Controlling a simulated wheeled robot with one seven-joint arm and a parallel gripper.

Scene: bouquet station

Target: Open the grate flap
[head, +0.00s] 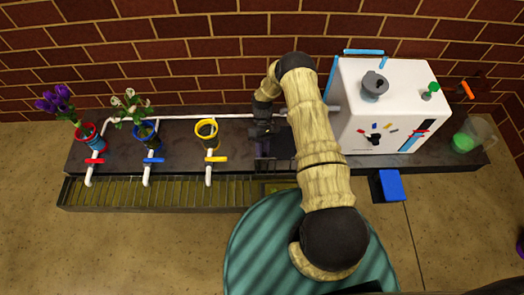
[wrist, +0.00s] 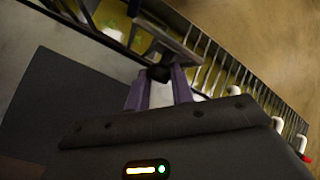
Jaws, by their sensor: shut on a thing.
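The grated trough (head: 150,207) runs along the front of the dark counter. At its right end, by my arm, a dark-framed patch with yellow-green below (head: 280,187) shows few bars. In the wrist view, my gripper's purple fingers (wrist: 160,80) are closed around a small dark handle-like part (wrist: 160,73). A barred frame, apparently the grate flap (wrist: 138,37), lies just beyond it. It seems tilted against the rest of the grate, but its angle is hard to tell.
Taps with red, blue (head: 153,160) and yellow handles overhang the trough, with red, blue and yellow pots (head: 207,128) behind them. A white box machine (head: 385,110) stands right. A green striped round surface (head: 260,245) is in front. Floor at left is clear.

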